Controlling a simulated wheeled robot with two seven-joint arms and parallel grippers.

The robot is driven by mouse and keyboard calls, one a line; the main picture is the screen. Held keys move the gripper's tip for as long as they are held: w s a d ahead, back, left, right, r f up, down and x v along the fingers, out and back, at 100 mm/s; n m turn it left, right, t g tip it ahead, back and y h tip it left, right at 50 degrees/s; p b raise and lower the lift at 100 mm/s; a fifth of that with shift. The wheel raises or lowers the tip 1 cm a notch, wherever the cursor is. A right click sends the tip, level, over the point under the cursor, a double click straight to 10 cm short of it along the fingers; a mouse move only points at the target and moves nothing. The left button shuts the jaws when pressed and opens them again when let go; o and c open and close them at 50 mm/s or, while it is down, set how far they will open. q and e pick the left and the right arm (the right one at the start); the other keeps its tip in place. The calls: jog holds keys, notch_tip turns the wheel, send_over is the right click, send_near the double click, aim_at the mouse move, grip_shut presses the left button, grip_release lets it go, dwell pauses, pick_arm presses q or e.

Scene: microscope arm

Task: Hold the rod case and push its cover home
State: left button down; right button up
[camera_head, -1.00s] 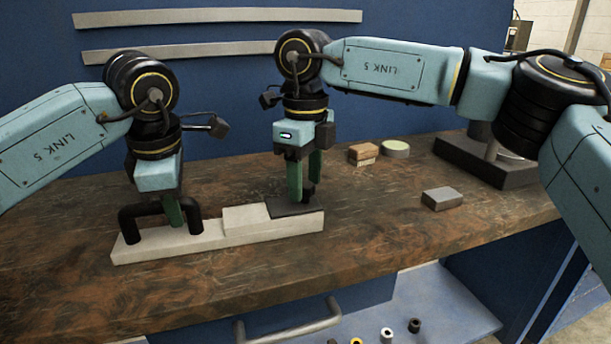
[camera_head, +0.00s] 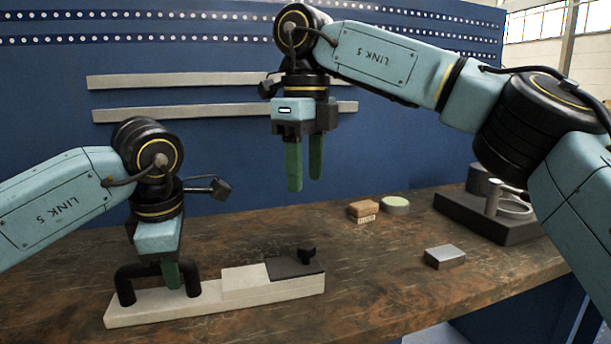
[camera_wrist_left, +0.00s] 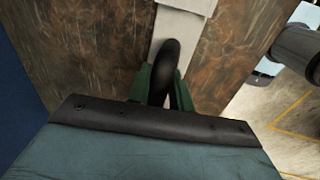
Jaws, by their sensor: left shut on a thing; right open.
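The rod case (camera_head: 225,297) is a long pale bar lying on the brown bench, with a raised block in its middle. A black arched handle (camera_head: 127,284) stands at its left end. My left gripper (camera_head: 172,276) is shut on this handle; the handle (camera_wrist_left: 166,68) also shows between the green fingers (camera_wrist_left: 163,88) in the left wrist view. The dark cover (camera_head: 290,267) with a black knob (camera_head: 306,254) lies at the case's right end, against the raised block as far as I can see. My right gripper (camera_head: 304,182) is open and empty, well above the cover.
A brown block (camera_head: 363,208) and a round pale-green-topped disc (camera_head: 395,203) lie behind and right. A grey box (camera_head: 444,256) lies to the right. A dark stand (camera_head: 490,215) is at the far right.

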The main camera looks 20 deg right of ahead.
pick_arm(q)
jog(key=c, duration=1.2)
grip_release()
jog(key=shift+o, duration=0.2)
